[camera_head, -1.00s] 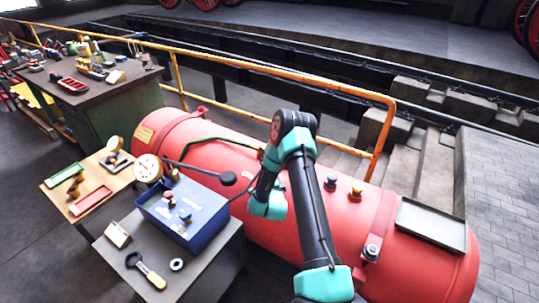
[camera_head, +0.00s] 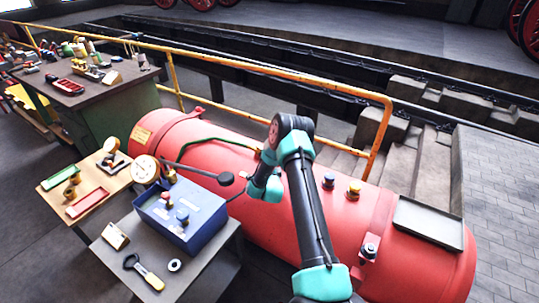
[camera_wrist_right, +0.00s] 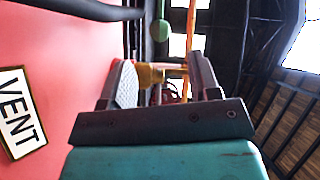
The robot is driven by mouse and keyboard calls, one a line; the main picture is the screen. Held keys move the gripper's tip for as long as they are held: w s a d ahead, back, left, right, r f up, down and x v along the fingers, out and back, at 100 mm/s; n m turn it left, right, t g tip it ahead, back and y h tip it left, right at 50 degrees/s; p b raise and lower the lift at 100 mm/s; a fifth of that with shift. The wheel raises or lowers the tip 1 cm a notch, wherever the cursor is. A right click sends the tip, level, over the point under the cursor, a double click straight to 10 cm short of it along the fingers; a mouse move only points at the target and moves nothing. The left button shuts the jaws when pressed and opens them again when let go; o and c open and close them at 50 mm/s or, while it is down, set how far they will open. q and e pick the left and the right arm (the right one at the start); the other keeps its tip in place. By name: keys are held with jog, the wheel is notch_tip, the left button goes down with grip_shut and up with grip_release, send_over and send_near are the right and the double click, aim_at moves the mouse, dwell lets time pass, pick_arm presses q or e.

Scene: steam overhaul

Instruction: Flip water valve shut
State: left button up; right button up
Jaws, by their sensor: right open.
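My right gripper (camera_wrist_right: 158,72) is open in the right wrist view. A brass fitting (camera_wrist_right: 151,76) with an orange part shows between its fingers; I cannot tell whether they touch it or whether it is the water valve. In the head view my right wrist hangs over the near left side of the red boiler (camera_head: 402,265), and the fingertips are hidden there. No readable water label shows. My left gripper is out of view.
A VENT plate (camera_wrist_right: 17,112) is on the red surface beside the right gripper. A long lever with a black end (camera_head: 225,178) and a round gauge (camera_head: 145,169) stand by the blue box (camera_head: 207,228). A yellow railing (camera_head: 230,65) runs behind.

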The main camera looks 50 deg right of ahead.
jog(key=x, duration=0.8)
jog(key=shift+w+d, duration=0.15)
jog(key=shift+w, duration=0.05)
grip_shut()
dwell(0.4)
